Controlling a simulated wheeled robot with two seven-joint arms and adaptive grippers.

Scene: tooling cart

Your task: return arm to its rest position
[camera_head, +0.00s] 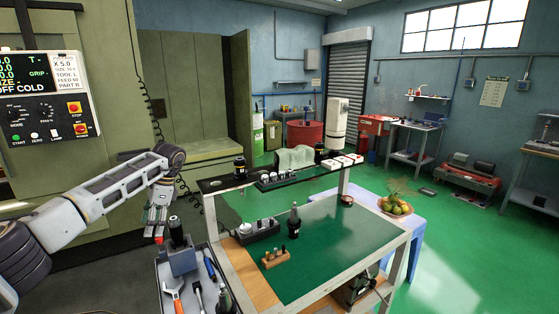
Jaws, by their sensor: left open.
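My left arm (110,188) reaches in from the left, bent at the wrist. My left gripper (155,232) hangs downward at its end, open, with nothing seen between its fingers. It is just left of a dark tool holder standing in a grey block (181,260) in the grey tray (163,290), and seems apart from it. The tooling cart (340,250) with its green top is to the right of the gripper. My right gripper is not in view.
The tray also holds an orange wrench (174,294) and other hand tools. A dark bottle-like holder (294,221) and a wooden block with pegs (276,258) stand on the cart. A raised shelf (215,185) crosses its back. A green machine with a control panel (48,98) is at left.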

